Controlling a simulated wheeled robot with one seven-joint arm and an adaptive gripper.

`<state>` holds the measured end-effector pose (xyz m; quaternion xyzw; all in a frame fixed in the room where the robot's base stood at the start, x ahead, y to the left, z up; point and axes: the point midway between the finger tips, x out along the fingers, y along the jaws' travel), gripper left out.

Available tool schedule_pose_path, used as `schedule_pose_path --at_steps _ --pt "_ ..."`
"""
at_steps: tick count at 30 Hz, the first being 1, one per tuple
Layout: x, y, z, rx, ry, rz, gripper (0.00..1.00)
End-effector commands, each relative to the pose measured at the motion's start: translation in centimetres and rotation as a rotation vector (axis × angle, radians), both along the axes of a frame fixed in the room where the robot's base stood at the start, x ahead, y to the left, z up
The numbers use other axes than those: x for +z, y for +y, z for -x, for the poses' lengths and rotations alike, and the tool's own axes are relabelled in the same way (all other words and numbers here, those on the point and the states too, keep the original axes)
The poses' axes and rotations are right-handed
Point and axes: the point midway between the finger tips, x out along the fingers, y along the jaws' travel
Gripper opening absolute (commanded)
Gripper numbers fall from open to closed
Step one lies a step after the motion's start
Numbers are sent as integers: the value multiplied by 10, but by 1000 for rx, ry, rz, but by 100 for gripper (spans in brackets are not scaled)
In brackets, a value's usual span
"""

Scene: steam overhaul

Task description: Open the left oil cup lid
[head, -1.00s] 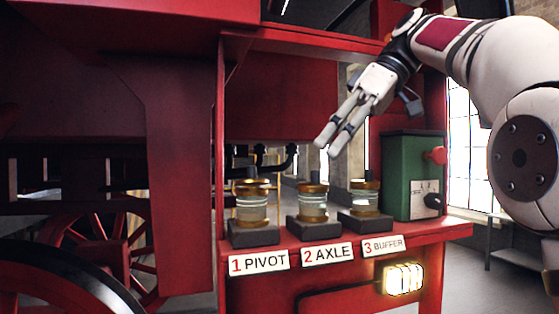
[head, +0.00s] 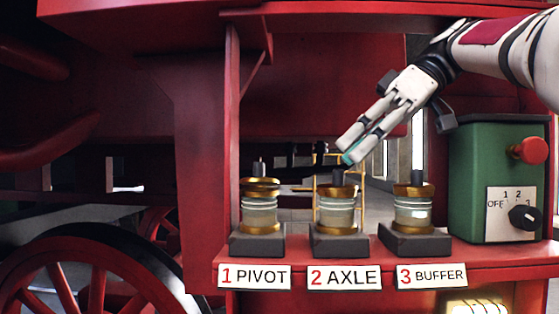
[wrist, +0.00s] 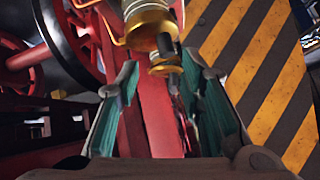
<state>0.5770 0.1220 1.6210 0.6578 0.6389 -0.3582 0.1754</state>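The left oil cup (head: 260,213), above the "1 PIVOT" label, is a glass cup with brass bands on a dark block. Its brass lid (head: 260,184) lies flat on top, with a dark upright knob. My gripper (head: 347,150) is up and to the right of this lid, over the middle cup (head: 338,213) in the picture, empty and touching nothing. In the wrist view my fingers (wrist: 160,75) are spread apart. A brass-and-glass cup (wrist: 150,20) with a dark knob shows beyond them; I cannot tell which cup it is.
The right cup (head: 414,213) stands on the same red shelf (head: 375,270). A green control box (head: 490,165) with a red button is at the right. A red post (head: 225,120) rises left of the cups. Yellow-and-black striping (wrist: 265,75) shows in the wrist view.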

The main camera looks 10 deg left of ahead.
Motion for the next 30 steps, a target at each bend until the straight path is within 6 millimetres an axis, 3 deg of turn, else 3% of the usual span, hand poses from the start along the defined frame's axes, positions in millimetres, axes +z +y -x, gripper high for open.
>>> schedule_pose_path --at_steps 8,14,30 --pt "-1 9 1 24 -4 -9 35" --pt "-3 29 2 28 -6 -9 35" --pt "1 127 19 25 -2 -9 35"
